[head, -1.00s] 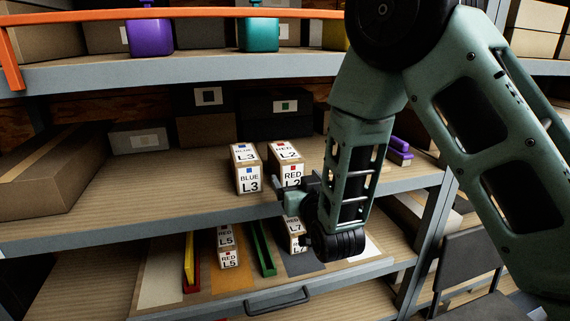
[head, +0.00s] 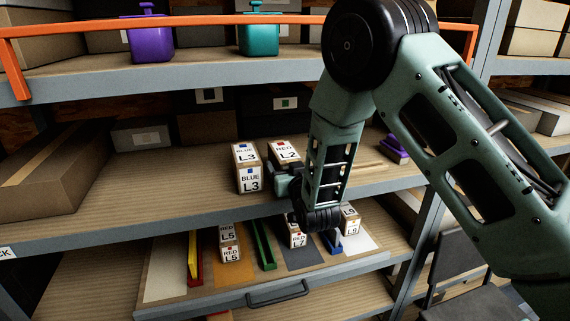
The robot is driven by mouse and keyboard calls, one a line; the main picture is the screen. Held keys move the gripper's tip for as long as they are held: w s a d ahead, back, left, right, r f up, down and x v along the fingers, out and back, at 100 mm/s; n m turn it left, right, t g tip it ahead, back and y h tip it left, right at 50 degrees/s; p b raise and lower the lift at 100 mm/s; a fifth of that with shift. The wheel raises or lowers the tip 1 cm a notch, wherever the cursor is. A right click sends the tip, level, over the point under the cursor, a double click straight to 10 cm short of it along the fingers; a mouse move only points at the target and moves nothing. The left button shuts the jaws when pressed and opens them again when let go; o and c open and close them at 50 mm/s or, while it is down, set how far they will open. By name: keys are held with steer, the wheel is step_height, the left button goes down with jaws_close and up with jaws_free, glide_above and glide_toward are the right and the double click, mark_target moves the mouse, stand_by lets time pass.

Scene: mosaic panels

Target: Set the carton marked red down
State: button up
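A carton marked RED L2 (head: 285,152) stands on the middle shelf (head: 120,215), close beside the right side of a carton marked BLUE L3 (head: 246,170). My gripper (head: 284,184) is at the front of the RED L2 carton and covers most of its front face. Its fingers are small and dark against the carton, so I cannot tell whether they are open or closed on it, or whether the carton's base touches the shelf. Other red-marked cartons, L5 (head: 230,247) and L7 (head: 296,236), stand on the pull-out tray (head: 165,272) below.
The tray has coloured strips and dividers, including a green divider (head: 263,246) and a blue one (head: 334,243). An L9 carton (head: 350,220) stands at its right. Dark boxes (head: 275,115) stand behind. The middle shelf is clear left of BLUE L3 up to a large brown box (head: 55,170).

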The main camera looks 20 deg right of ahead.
steer(key=c, duration=1)
steer(key=shift+r, duration=0.1)
steer(key=c, duration=0.5)
steer(key=shift+o, duration=0.2)
